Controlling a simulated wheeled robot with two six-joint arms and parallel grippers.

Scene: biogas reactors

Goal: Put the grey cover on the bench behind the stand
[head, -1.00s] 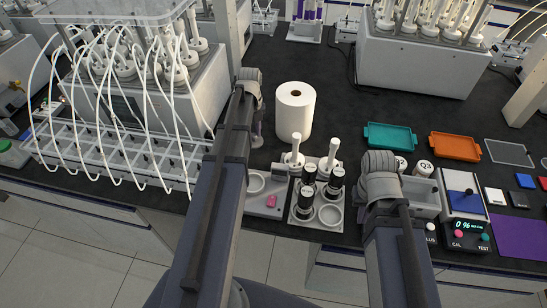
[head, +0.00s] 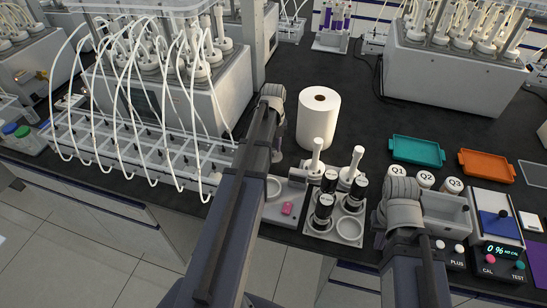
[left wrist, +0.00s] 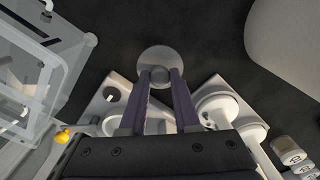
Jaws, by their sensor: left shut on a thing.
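The grey cover (left wrist: 158,62) is a round grey disc with a knob, seen from above in the left wrist view. My left gripper (left wrist: 160,76) is shut on its knob and holds it over the dark bench, just past the white stand parts. In the head view my left gripper (head: 277,150) is beside the paper roll, and my arm mostly hides the cover. A white stand (head: 348,229) carries black-capped vials and white-handled pieces.
A white paper roll (head: 318,120) stands right of my left gripper. A tubed reactor with a clear rack (head: 125,150) is at the left. Teal (head: 416,151) and orange (head: 487,165) trays lie at the right. Dark bench (head: 352,105) is clear behind the roll.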

